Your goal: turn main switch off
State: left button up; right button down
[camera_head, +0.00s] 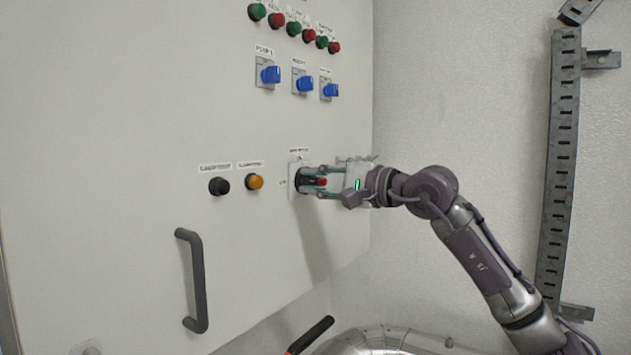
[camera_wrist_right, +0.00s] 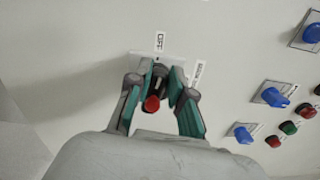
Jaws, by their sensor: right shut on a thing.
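The main switch, a red knob (camera_head: 321,182) on a pale plate (camera_head: 293,184), sits low on the right side of the cabinet front. My right gripper (camera_head: 318,182) reaches it from the right, its fingers on either side of the knob. In the right wrist view the red knob (camera_wrist_right: 152,104) shows between the two green-padded fingers of the gripper (camera_wrist_right: 161,88), which is shut on it. The plate (camera_wrist_right: 147,57) shows behind the fingertips. The knob's exact angle is partly hidden by the fingers. My left gripper is not in view.
A black button (camera_head: 219,186) and an orange button (camera_head: 255,182) sit left of the switch. Blue rotary switches (camera_head: 305,84) and green and red lamps (camera_head: 309,36) are above. A dark door handle (camera_head: 194,280) projects at lower left. A perforated metal rail (camera_head: 560,160) runs down the right wall.

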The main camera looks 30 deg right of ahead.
jog(key=shift+f+n, duration=0.25)
jog(key=shift+n, duration=0.55)
jog(key=c, duration=1)
grip_release()
jog(key=shift+c, duration=0.2)
jog(key=shift+s, duration=0.15)
jog(key=v, duration=1.1)
jog(key=shift+s+d, duration=0.15)
jog(key=shift+s, duration=0.2)
jog(key=shift+w, duration=0.1)
